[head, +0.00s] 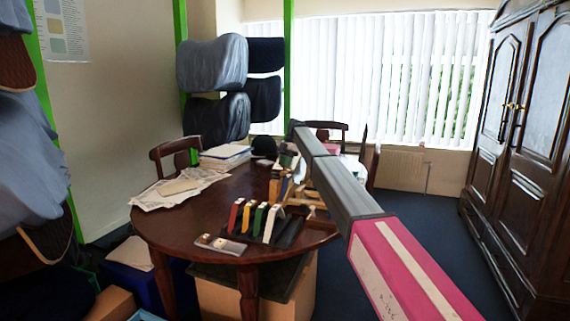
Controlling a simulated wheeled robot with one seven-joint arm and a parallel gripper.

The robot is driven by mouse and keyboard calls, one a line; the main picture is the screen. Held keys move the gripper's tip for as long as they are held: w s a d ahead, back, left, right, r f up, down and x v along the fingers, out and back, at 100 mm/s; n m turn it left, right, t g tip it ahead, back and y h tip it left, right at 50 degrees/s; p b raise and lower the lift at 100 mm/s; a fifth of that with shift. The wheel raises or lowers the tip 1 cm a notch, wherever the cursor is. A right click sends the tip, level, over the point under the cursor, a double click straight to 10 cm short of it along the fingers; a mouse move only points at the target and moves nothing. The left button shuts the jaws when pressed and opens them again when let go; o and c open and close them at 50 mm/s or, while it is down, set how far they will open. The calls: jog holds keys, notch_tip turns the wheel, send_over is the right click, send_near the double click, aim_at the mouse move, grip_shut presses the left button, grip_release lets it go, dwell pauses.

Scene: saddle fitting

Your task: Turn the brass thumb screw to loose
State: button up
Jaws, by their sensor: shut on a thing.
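The brass thumb screw cannot be made out in the head view. My grey and pink arm reaches from the lower right up over the right side of the round wooden table (165,228) and covers part of it. I cannot make out my gripper or its fingertips; the far end of the arm is over small, crowded things near the table's back right. What the jaws hold does not show.
On the table are a dark rack with several coloured pieces (256,219), a flat metallic item (220,245), papers (180,190) and a stack of books (225,157). Saddle pads (212,63) hang behind. A dark wardrobe (520,150) stands right; boxes (135,252) sit low left.

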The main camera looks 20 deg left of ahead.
dwell(0.3)
jog(key=o, duration=0.9)
jog(key=v, duration=1)
jog(key=shift+w+r, duration=0.2)
jog(key=shift+r, duration=0.15)
